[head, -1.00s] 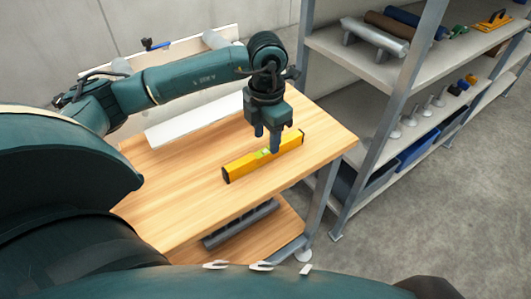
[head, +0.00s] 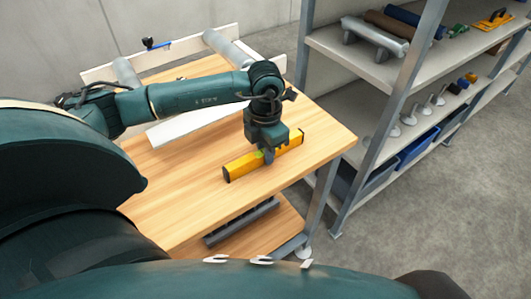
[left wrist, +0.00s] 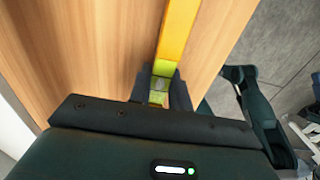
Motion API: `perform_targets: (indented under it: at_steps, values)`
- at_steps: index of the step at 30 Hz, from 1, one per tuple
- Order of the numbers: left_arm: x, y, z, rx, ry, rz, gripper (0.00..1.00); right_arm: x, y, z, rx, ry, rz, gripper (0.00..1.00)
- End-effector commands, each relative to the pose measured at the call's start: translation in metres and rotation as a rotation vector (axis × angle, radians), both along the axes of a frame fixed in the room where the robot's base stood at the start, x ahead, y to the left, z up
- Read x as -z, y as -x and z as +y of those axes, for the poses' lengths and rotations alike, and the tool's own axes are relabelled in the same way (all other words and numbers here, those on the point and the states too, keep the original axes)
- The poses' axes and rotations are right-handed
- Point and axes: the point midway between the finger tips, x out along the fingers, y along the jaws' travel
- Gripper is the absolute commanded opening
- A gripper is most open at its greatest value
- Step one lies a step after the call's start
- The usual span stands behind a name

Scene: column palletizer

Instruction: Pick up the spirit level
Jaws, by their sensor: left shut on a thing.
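The yellow spirit level (head: 240,166) with dark end caps lies on the wooden table (head: 180,205), near its right part. My left gripper (head: 268,157) points down over the middle of the level and is shut on it. In the left wrist view the level (left wrist: 178,35) runs up from between the fingers (left wrist: 160,92), with its green vial window at the fingers. The gripper body hides the rest of the level there. In the head view it appears to rest on the tabletop. My right gripper is not in view.
A metal shelf rack (head: 385,75) with tubes, tools and blue bins (head: 415,150) stands to the right of the table. A white strip (head: 190,125) lies behind the level. The table's lower shelf holds a dark grey object (head: 240,222). The tabletop's front is clear.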

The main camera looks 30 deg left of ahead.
Motion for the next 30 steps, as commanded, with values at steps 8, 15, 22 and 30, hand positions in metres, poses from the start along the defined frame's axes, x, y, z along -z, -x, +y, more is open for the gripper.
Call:
perform_targets:
  at_steps: [8, 15, 22, 30]
  values:
    - [0.0, 0.0, 0.0, 0.0, 0.0, 0.0, 0.0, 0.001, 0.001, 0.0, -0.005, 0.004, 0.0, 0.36]
    - [-0.002, 0.0, 0.0, 0.0, 0.001, -0.002, 0.0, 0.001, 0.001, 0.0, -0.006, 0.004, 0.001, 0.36]
    - [-0.035, -0.002, 0.0, 0.0, 0.001, -0.007, 0.0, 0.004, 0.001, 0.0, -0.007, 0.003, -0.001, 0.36]
    - [-0.086, -0.001, 0.0, 0.0, 0.001, -0.005, 0.0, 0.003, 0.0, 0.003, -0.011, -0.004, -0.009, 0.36]
